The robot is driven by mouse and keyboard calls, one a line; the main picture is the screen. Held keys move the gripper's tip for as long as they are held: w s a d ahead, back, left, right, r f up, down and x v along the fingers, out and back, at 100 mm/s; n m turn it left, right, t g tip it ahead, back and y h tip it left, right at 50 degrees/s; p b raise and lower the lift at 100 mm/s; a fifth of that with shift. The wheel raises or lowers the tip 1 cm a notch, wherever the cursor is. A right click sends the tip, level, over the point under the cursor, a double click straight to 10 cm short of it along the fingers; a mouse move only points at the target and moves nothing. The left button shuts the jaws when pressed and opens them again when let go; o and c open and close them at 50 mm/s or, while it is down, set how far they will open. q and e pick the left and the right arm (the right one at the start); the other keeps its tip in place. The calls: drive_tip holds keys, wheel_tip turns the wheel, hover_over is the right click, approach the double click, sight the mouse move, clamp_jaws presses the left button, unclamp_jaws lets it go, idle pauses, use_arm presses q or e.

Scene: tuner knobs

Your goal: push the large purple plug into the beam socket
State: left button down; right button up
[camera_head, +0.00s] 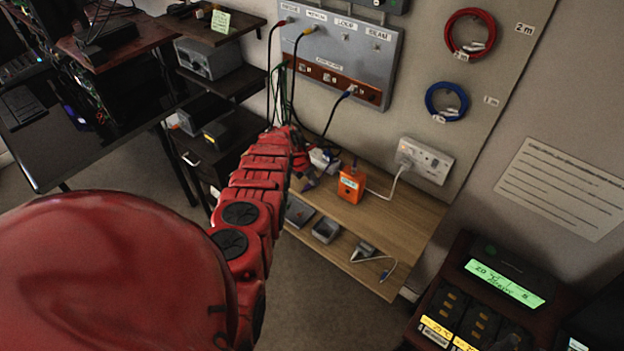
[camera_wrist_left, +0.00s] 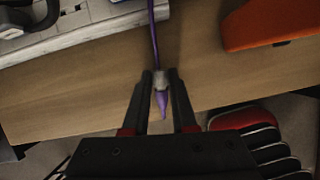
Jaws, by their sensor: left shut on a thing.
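My left gripper (camera_wrist_left: 160,85) is shut on the purple plug (camera_wrist_left: 162,102) just above the wooden shelf. The plug has a grey collar between the fingers and a purple tapered end pointing back toward the palm. A purple cable (camera_wrist_left: 152,35) runs from it to the top of the left wrist view. The beam socket (camera_head: 377,47) sits under the BEAM label at the panel's upper right and looks empty. My right gripper is out of view.
The grey panel (camera_head: 392,72) carries other cables in its left sockets and lower row. An orange box (camera_head: 351,186) and a white power outlet (camera_head: 425,160) are right of my arm. Red (camera_head: 470,33) and blue (camera_head: 447,101) cable coils hang on the board.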

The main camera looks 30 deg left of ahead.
use_arm(q)
drive_tip(key=shift+f+b, duration=0.3)
drive_tip(key=shift+b, duration=0.05)
drive_tip(key=c, duration=0.7)
unclamp_jaws()
drive_tip(key=shift+r, duration=0.1)
drive_tip(key=shift+s+p, duration=0.1)
drive_tip(key=shift+p, duration=0.2)
